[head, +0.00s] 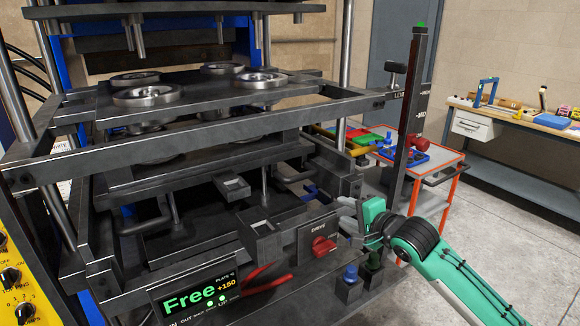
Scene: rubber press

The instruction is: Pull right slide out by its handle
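The press (200,110) fills the left and middle of the head view, with dark metal slides and plates on several levels. A dark lower slide plate (185,235) lies inside the frame. Dark box-shaped brackets (262,232) stand at its right front; I cannot tell for sure which part is the right slide's handle. My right gripper (343,213) comes in from the right at the press's right front corner, beside the red drive knob panel (318,243). Its grey fingers look apart, with nothing seen between them. My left gripper is not in view.
A display reading "Free" (195,298) and red pliers (262,280) are at the press front. A dark upright post (412,120) stands behind my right gripper. An orange-framed cart (440,185) with trays is beyond it. A workbench (520,125) lines the right wall; the floor between is clear.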

